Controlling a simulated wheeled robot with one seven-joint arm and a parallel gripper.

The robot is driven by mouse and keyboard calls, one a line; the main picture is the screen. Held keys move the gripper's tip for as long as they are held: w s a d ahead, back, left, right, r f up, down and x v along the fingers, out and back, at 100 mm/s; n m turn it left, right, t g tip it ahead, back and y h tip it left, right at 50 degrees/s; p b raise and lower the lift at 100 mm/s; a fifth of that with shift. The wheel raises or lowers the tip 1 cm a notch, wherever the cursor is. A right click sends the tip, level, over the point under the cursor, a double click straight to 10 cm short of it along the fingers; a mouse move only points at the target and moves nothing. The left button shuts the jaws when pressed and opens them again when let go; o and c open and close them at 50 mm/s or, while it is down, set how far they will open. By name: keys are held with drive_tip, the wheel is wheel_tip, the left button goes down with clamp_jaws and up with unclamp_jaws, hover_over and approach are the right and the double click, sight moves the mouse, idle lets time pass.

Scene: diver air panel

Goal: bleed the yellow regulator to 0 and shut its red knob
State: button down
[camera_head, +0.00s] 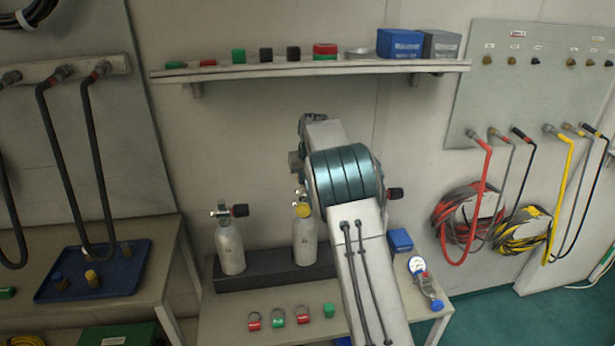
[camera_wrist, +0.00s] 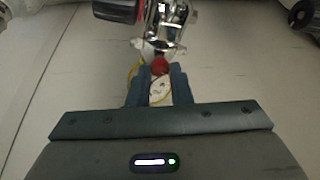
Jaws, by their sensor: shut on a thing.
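The yellow regulator (camera_head: 303,210) sits on top of a grey cylinder (camera_head: 305,243), partly covered by my arm. In the wrist view its white gauge face (camera_wrist: 159,92) shows between my fingers, with a bit of yellow rim (camera_wrist: 134,72) at the left. The needle reading is too small to tell. The red knob (camera_wrist: 159,67) is between the fingertips of my gripper (camera_wrist: 160,76), which is shut on it. A metal valve body (camera_wrist: 168,25) is just beyond the knob. In the head view my gripper is hidden behind my arm.
A black handwheel with a red band (camera_wrist: 118,9) is close beyond my gripper. Another cylinder (camera_head: 229,248) stands to the left in a dark rack (camera_head: 262,278). A loose blue gauge regulator (camera_head: 417,266) lies at the bench's right. A shelf (camera_head: 220,72) runs above.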

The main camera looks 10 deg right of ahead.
drive_tip(key=m+h+p, duration=0.1)
drive_tip(key=m, duration=0.1)
drive_tip(key=m+p, duration=0.1)
drive_tip(key=m, duration=0.1)
drive_tip(key=m+h, duration=0.1)
drive_tip(key=m, duration=0.1)
drive_tip(key=shift+w+a+r+g+h+p, duration=0.1)
drive_tip(key=shift+a+r+g+h+p, duration=0.1)
drive_tip(key=shift+a+g+h+p, duration=0.15)
drive_tip(key=m+g+h+p, duration=0.1)
drive_tip(key=m+p, duration=0.1)
drive_tip(key=m, duration=0.2)
drive_tip(key=shift+w+a, duration=0.1)
drive_tip(key=shift+a, duration=0.05)
drive_tip(key=shift+f+m+g+h+p, duration=0.1)
drive_tip(key=shift+m+g+h+p, duration=0.2)
drive_tip(key=shift+m+p, duration=0.6)
drive_tip(key=shift+m, duration=0.4)
drive_tip(key=c, duration=1.3)
unclamp_jaws()
drive_tip(key=b+v, duration=0.2)
drive_tip(key=v, duration=0.5)
drive_tip(key=shift+r, duration=0.2)
drive_tip(key=shift+a, duration=0.1)
